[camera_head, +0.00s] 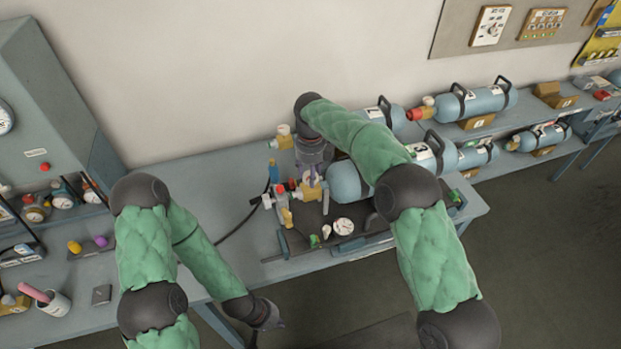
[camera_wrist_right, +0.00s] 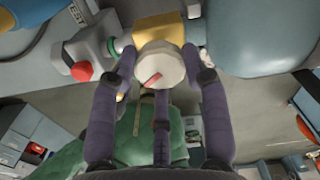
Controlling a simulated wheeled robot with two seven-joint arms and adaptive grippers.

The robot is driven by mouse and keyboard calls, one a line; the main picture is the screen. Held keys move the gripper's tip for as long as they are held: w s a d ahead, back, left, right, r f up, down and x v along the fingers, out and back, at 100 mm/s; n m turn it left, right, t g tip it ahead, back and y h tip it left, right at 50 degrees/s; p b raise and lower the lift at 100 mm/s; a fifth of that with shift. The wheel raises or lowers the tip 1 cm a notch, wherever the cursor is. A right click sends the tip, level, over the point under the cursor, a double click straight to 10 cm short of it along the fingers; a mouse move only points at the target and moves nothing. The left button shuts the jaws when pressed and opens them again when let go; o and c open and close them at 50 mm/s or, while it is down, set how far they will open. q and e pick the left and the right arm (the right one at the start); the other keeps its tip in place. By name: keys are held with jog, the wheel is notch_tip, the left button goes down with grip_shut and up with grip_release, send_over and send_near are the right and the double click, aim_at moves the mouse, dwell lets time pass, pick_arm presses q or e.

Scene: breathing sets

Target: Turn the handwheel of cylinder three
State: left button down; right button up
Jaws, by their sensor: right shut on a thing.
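A pale blue cylinder (camera_head: 345,182) lies on the bench in a dark cradle, partly hidden by my right arm. My right gripper (camera_head: 312,180) comes down from above onto the valve. In the right wrist view its fingers (camera_wrist_right: 160,60) are closed around the handwheel from both sides. My left gripper (camera_head: 267,318) hangs low in front of the bench edge, away from the cylinder; its jaws are too small to tell.
A pressure gauge (camera_head: 343,226) and fittings sit in front of the cylinder. A black hose (camera_head: 240,222) runs along the bench. More cylinders (camera_head: 485,99) lie on racks at the right. A grey cabinet (camera_head: 50,110) and a cup (camera_head: 54,303) stand at the left.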

jog(key=shift+s+f+m+b, duration=0.1)
jog(key=shift+f+m+b, duration=0.15)
jog(key=shift+m+b, duration=0.25)
jog(key=o, duration=1.2)
jog(key=shift+c, duration=0.2)
jog(key=shift+r, duration=0.1)
jog(key=shift+r, duration=0.1)
jog(key=shift+r, duration=0.6)
notch_tip(320, 180, up, 11)
jog(key=shift+f, duration=0.15)
